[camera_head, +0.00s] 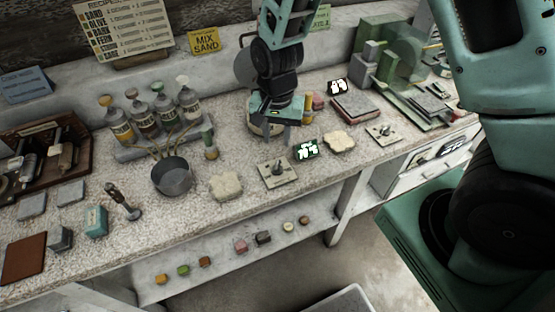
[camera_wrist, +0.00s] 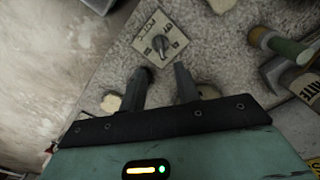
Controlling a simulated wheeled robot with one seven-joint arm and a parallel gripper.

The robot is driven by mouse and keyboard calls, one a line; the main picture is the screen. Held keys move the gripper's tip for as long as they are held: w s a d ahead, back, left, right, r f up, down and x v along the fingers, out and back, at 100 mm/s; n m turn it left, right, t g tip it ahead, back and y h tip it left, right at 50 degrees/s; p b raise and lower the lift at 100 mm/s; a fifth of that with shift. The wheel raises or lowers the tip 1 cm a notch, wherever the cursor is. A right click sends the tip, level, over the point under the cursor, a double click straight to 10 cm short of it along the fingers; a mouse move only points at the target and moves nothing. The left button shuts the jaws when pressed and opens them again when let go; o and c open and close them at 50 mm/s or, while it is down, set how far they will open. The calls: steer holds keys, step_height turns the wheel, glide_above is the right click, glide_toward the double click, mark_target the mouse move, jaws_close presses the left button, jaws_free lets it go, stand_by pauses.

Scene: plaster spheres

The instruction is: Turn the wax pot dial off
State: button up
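Two square pale dial plates lie on the bench in the head view. One dial plate (camera_head: 277,171) is in front of my gripper and the other dial plate (camera_head: 383,134) is farther right; each has a dark knob. I cannot read which is the wax pot's. In the wrist view a dial plate (camera_wrist: 145,28) with a grey knob (camera_wrist: 161,43) lies just beyond my fingertips. My gripper (camera_wrist: 160,72) points down with its fingers apart and nothing between them. It also shows in the head view (camera_head: 279,119), above the bench, apart from the plates. A round pot (camera_head: 256,128) is partly hidden behind it.
A grey metal pan (camera_head: 172,176) and a beige slab (camera_head: 226,187) lie left of the nearer plate. Several bottles (camera_head: 155,113) stand at the back left.

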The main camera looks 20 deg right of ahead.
mark_target(277, 165)
step_height(277, 165, down, 10)
steer(key=shift+p, duration=0.7)
jaws_close()
